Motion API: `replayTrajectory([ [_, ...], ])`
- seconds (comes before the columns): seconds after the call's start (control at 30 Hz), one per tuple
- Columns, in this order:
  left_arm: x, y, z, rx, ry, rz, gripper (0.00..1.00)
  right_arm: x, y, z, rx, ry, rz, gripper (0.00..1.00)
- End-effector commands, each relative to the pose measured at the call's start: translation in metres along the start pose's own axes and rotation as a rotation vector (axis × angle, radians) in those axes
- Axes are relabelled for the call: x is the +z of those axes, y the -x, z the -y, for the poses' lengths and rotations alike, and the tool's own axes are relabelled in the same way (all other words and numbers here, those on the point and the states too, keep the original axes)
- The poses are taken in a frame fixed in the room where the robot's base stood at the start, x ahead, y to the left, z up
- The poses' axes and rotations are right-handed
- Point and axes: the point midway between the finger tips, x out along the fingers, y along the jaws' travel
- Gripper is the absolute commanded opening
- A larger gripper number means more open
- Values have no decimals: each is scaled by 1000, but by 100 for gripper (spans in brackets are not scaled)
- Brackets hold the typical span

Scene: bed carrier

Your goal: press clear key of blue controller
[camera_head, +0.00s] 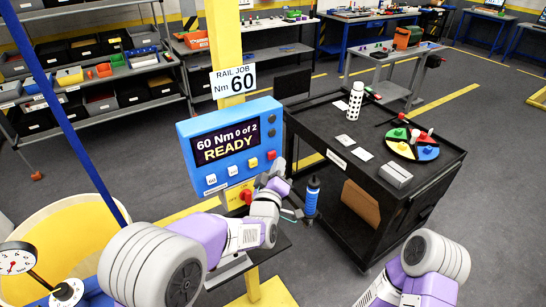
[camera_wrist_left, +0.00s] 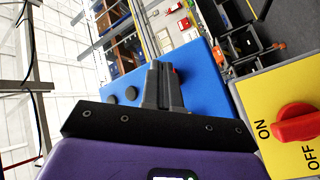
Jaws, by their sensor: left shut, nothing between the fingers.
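The blue controller (camera_head: 200,135) is fixed to a yellow post, and its display reads "60 Nm 0 of 2 READY". Along its lower edge are two white keys (camera_head: 211,179), a yellow key (camera_head: 253,162) and a red key (camera_head: 271,155); their labels are too small to read. My left gripper (camera_head: 277,168) is shut and empty, just in front of the controller's lower right corner by the red key. In the left wrist view, the shut fingers (camera_wrist_left: 160,67) stand before the blue casing (camera_wrist_left: 205,75), with a bit of red beside them. Contact cannot be told. My right gripper is out of view.
A yellow box with a red ON/OFF switch (camera_wrist_left: 296,124) sits close to my left gripper, below the controller. A blue tool (camera_head: 312,195) hangs right of it. A black cart (camera_head: 325,130) stands to the right, and a yellow bin (camera_head: 60,235) with a dial gauge (camera_head: 16,259) at lower left.

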Motion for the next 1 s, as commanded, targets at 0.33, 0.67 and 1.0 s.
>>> replayTrajectory([
  [0.33, 14, 18, -13, 2, 2, 3, 0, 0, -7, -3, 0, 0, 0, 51],
  [0.67, 26, 35, -25, 0, 1, 1, 0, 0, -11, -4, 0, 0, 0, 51],
  [1.0, 25, 35, -25, 0, 0, 0, 0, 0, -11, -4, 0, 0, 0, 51],
])
